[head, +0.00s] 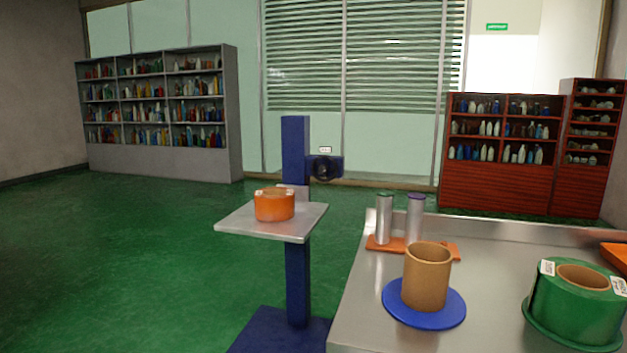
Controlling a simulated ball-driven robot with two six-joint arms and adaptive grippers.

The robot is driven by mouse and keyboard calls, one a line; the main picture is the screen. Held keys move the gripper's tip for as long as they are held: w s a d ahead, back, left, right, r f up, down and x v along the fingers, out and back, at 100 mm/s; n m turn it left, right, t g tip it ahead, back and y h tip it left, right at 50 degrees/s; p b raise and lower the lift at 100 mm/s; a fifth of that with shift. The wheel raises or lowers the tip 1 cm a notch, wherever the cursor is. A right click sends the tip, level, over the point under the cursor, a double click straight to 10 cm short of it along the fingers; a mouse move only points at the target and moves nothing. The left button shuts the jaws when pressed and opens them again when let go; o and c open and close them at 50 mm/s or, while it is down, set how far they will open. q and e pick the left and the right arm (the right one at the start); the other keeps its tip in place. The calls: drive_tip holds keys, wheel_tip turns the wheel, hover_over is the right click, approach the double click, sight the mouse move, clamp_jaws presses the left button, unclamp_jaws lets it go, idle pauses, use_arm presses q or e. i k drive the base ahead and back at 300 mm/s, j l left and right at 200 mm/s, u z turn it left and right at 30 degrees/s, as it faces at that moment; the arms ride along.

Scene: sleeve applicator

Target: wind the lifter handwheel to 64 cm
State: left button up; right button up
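The lifter has a blue post (297,240) on a blue base (280,331). Its grey platform (238,219) sits partway up the post and carries an orange roll (274,205). The dark handwheel (325,171) is on a blue housing at the right side of the post, above the platform. A small white label (325,149) stands over it, too small to read. Neither of my grippers is in the head view, and nothing touches the handwheel.
A steel table (376,318) fills the lower right. It holds a brown tube on a blue disc (394,302), a green roll (556,310) and two silver cylinders (384,222) on an orange base. Shelves stand at the back. Green floor left of the lifter is clear.

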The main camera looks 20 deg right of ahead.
sight(323, 170)
drive_tip(key=i+j, duration=0.7)
